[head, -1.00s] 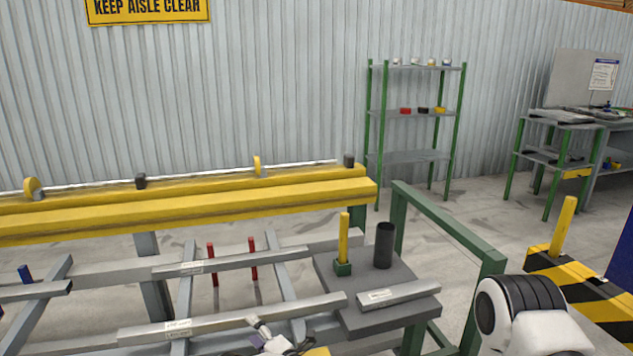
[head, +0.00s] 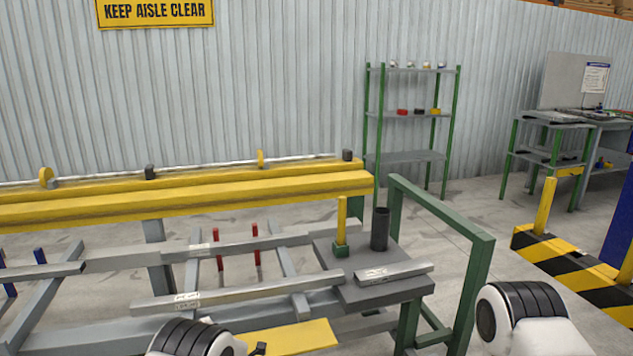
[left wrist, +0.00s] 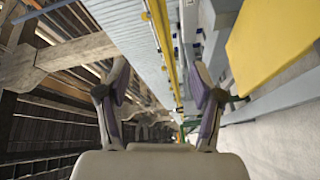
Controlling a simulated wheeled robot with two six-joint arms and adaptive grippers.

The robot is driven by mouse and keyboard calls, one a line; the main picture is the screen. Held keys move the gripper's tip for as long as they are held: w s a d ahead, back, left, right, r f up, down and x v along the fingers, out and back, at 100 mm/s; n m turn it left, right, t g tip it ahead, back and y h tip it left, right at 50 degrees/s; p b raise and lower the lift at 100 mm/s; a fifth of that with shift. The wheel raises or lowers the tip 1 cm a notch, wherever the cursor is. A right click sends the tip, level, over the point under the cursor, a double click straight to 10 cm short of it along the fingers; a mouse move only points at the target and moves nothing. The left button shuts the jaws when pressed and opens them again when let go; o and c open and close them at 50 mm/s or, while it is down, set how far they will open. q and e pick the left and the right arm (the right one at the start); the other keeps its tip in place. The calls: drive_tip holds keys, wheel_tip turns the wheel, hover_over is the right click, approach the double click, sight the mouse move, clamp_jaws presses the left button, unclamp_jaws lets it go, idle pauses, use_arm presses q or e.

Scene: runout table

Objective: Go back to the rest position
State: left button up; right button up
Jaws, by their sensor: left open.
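My left gripper (left wrist: 162,95) shows in the left wrist view with its two fingers spread apart and nothing between them. In the head view only a white and black part of my left arm shows at the bottom, in front of the runout table; the gripper itself is out of that picture. A white and black part of my right arm shows at the lower right of the head view, and my right gripper is not in view. The runout table has a long yellow beam (head: 180,208) and grey rails (head: 240,293).
A grey plate (head: 375,293) at the table's right end bears a dark cylinder (head: 380,230), a yellow post (head: 341,222) in a green base and a grey bar (head: 392,273). A green frame (head: 440,220) stands beside it. A yellow panel (head: 290,338) lies low in front. Striped barriers (head: 575,268) stand at right.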

use_arm(q)
drive_tip(key=s+a+f+m+g+h+b, duration=0.25)
drive_tip(key=s+f+m, duration=0.25)
drive_tip(key=s+f, duration=0.3)
drive_tip(key=s+a+f+m+g+h+b, duration=0.1)
drive_tip(key=s+a+f+m+h, duration=0.25)
drive_tip(key=s+f+m, duration=0.3)
drive_tip(key=s+d+f+m+g+h, duration=0.1)
drive_tip(key=s+f+m+g+h, duration=0.1)
drive_tip(key=s, duration=0.5)
drive_tip(key=s+d+f+m+g+h, duration=0.1)
drive_tip(key=s+d+f+m+g, duration=0.15)
drive_tip(key=s, duration=0.45)
drive_tip(key=s+d+r+m+g+h, duration=0.1)
drive_tip(key=s+d+m+g+h, duration=0.2)
drive_tip(key=s, duration=0.6)
drive_tip(key=s+d+m+g+h, duration=0.1)
drive_tip(key=s+d+m+g, duration=0.1)
drive_tip(key=s+m, duration=0.5)
wheel_tip(320, 180, up, 14)
drive_tip(key=s+n+p, duration=0.1)
drive_tip(key=n+p, duration=0.1)
drive_tip(key=p, duration=1.1)
drive_tip(key=shift+s+a+f+y, duration=0.15)
drive_tip(key=shift+s+f+y, duration=0.05)
drive_tip(key=shift+s+y, duration=0.15)
